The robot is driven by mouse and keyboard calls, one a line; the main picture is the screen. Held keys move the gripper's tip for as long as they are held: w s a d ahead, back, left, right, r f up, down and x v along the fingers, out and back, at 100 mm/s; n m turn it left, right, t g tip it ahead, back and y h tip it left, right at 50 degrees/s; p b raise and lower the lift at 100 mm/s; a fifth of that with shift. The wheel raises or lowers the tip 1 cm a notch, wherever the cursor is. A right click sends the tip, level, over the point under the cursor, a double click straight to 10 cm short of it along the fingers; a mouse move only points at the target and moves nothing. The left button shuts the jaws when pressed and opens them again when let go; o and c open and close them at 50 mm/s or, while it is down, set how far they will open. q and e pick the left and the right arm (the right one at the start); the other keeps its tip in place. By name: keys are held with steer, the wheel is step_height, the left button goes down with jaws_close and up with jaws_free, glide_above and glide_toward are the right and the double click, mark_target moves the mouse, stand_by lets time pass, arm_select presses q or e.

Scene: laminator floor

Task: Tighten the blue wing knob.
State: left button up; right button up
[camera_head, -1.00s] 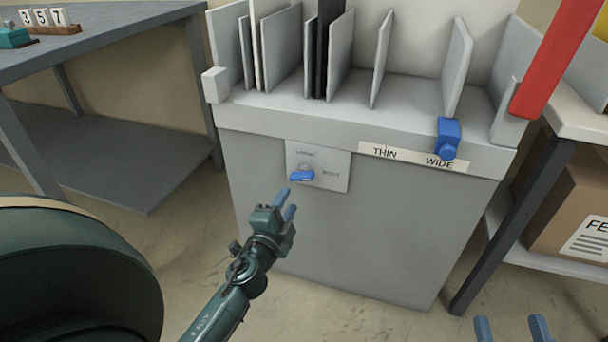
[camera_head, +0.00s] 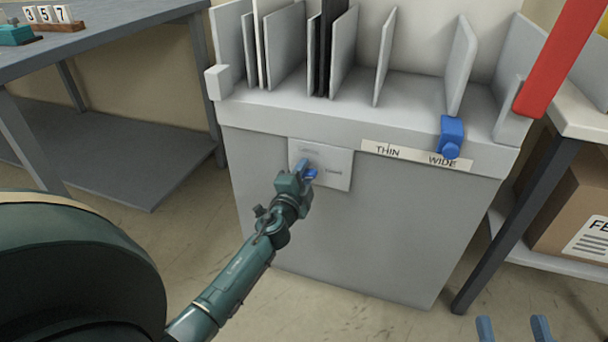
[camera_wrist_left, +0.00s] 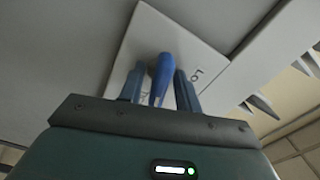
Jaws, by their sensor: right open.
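The blue wing knob (camera_head: 311,174) sits on a light plate (camera_head: 335,167) on the front of the grey machine. In the left wrist view the wing knob (camera_wrist_left: 162,72) stands between the two blue fingers of my left gripper (camera_wrist_left: 160,88). A gap shows between the fingers and the knob, so the gripper is open around it. In the head view my left gripper (camera_head: 307,170) covers part of the knob and plate. My right gripper (camera_head: 513,327) is at the bottom edge, open and empty, with only its fingertips showing.
A blue block-shaped slider (camera_head: 452,135) sits by the WIDE end of a THIN/WIDE label strip (camera_head: 400,153). Upright dividers stand on top of the machine (camera_head: 350,225). A grey table (camera_head: 90,40) is on the left, and a red bar (camera_head: 560,50) at the upper right.

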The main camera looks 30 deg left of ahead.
arm_select(q)
steer(key=c, duration=0.5)
steer(key=shift+m, duration=1.8)
steer(key=shift+c, duration=0.2)
steer(key=o, duration=0.7)
steer(key=shift+c, duration=0.2)
steer(key=v, duration=1.3)
steer(key=shift+s, duration=0.1)
